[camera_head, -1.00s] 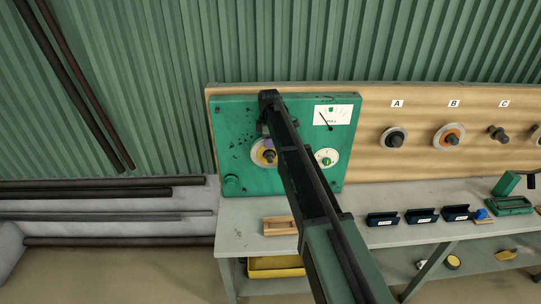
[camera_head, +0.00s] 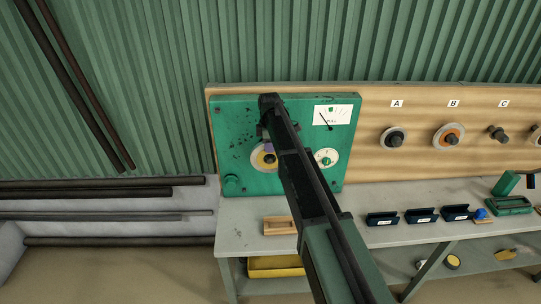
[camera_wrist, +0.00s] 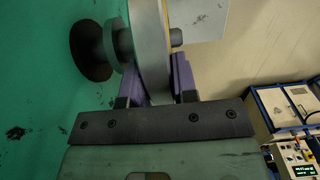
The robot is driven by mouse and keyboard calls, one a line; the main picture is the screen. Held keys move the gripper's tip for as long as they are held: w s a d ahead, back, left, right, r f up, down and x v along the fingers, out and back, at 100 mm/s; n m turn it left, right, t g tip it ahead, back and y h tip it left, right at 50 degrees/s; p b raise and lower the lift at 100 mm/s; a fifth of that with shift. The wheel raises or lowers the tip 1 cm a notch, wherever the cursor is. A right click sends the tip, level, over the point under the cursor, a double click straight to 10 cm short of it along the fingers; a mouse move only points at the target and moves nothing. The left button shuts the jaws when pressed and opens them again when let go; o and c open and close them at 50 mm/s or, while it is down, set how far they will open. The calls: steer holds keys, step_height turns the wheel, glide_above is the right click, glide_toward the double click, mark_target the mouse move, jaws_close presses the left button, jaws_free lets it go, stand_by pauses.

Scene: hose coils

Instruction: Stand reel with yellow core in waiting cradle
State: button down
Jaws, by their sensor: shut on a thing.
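The reel with the yellow core (camera_head: 258,157) is at the green wall panel (camera_head: 225,150), partly hidden by my arm. In the wrist view the reel (camera_wrist: 152,45) shows edge-on as a pale disc around a spindle standing out from the green panel. My gripper (camera_wrist: 160,85) has purple fingers on either side of the reel's rim and is shut on it. In the head view my gripper (camera_head: 268,147) shows only as a small purple patch at the reel's top. A small wooden holder (camera_head: 279,226), which looks like the cradle, sits on the bench below and looks empty.
Reels hang on pegs under A (camera_head: 391,138) and B (camera_head: 448,136). Blue trays (camera_head: 382,219) line the bench (camera_head: 240,240). Bench space around the wooden holder is clear.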

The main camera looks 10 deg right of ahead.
steer(key=shift+s+a, duration=0.1)
steer(key=shift+s, duration=0.85)
steer(key=shift+s, duration=0.15)
steer(key=shift+s+a, duration=0.2)
steer(key=shift+s, duration=1)
steer(key=shift+s+a, duration=0.15)
steer(key=shift+s, duration=1)
steer(key=shift+s, duration=0.1)
steer(key=shift+s+a, duration=0.2)
steer(key=shift+s, duration=1)
steer(key=shift+s+a, duration=0.15)
steer(key=shift+s, duration=1)
steer(key=w+d+f+b, duration=0.1)
steer(key=d+f+b, duration=0.3)
steer(key=f+b, duration=0.7)
steer(key=shift+f+b, duration=0.35)
